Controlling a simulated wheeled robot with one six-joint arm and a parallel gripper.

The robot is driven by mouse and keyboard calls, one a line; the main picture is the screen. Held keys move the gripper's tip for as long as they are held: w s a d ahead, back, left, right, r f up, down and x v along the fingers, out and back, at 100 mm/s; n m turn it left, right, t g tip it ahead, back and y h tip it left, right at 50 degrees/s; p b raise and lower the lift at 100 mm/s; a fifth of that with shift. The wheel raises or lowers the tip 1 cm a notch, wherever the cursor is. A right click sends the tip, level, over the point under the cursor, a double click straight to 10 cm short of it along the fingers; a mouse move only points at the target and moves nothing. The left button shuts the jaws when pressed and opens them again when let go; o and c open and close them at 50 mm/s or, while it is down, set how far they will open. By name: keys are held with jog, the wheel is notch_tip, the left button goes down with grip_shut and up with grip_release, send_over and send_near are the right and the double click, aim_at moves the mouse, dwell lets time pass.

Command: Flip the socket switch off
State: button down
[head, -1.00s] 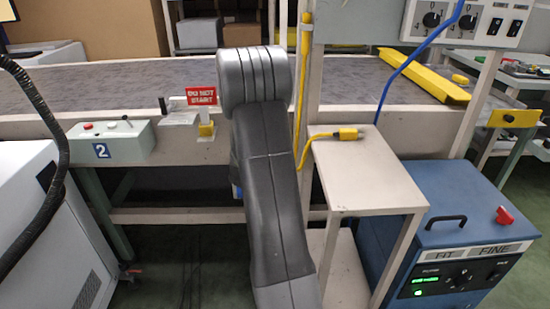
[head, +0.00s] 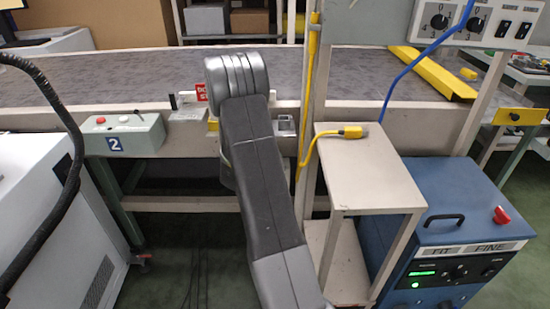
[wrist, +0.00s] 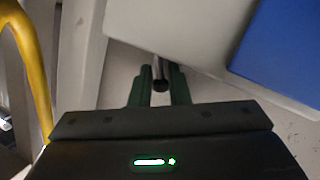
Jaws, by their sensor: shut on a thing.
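In the wrist view the green fingers of my gripper (wrist: 160,88) are shut on a small grey rod-like thing with a dark round end (wrist: 160,84). I cannot tell whether it is the switch. In the head view my gripper is hidden behind my own arm. A small grey box (head: 286,126), possibly the socket switch, is on the conveyor's front rail just right of my arm. Its switch position is too small to tell. A yellow plug (head: 352,132) on a yellow cable lies on the pale stand (head: 372,165).
A post (head: 318,75) carrying the yellow cable stands beside the stand. A blue unit (head: 440,215) is at right. A control box marked 2 (head: 125,135) is at left. In the wrist view, a pale panel (wrist: 180,25) and a blue panel (wrist: 285,55) are close to my gripper.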

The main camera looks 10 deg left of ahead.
jog(key=shift+f, duration=0.1)
dwell(0.3)
jog(key=c, duration=1.8)
grip_release()
jog(key=shift+o, duration=0.2)
jog(key=shift+s, duration=0.1)
jog(key=p+v, duration=0.1)
jog(key=v, duration=1.2)
jog(key=shift+s+r+p, duration=0.2)
jog(key=shift+s+p, duration=0.1)
jog(key=shift+p, duration=0.05)
jog(key=shift+a, duration=0.1)
jog(key=b+x, duration=0.1)
jog(key=x, duration=1.3)
jog(key=shift+f+b, duration=0.1)
jog(key=shift+b, duration=0.3)
jog(key=shift+s, duration=0.2)
